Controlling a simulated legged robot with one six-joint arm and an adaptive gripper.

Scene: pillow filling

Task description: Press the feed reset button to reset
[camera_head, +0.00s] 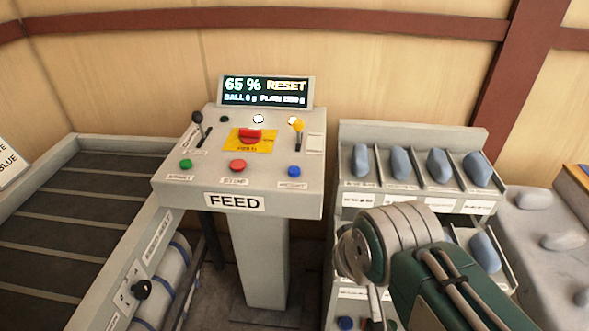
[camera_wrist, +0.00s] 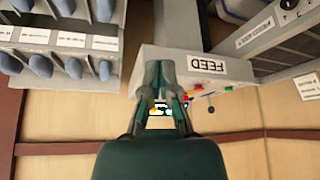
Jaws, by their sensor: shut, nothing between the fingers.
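The FEED console (camera_head: 235,204) stands on a pedestal at the centre of the head view. Its sloped top carries a green button (camera_head: 186,164), a red button (camera_head: 237,166) and a blue button (camera_head: 294,172) in a row, each with a small label I cannot read surely. A red mushroom button (camera_head: 251,136) sits on a yellow plate behind them. The display (camera_head: 265,91) reads "65 % RESET". In the wrist view, my gripper (camera_wrist: 160,95) is shut and empty, in front of the console (camera_wrist: 185,60), which appears upside down. Its fingers hide part of the console top.
A black lever (camera_head: 198,122) and a yellow lever (camera_head: 297,128) rise from the console top. A rack with blue-grey pillows (camera_head: 438,165) stands to the right, beside my arm. A conveyor (camera_head: 60,215) lies to the left. A wooden wall is close behind.

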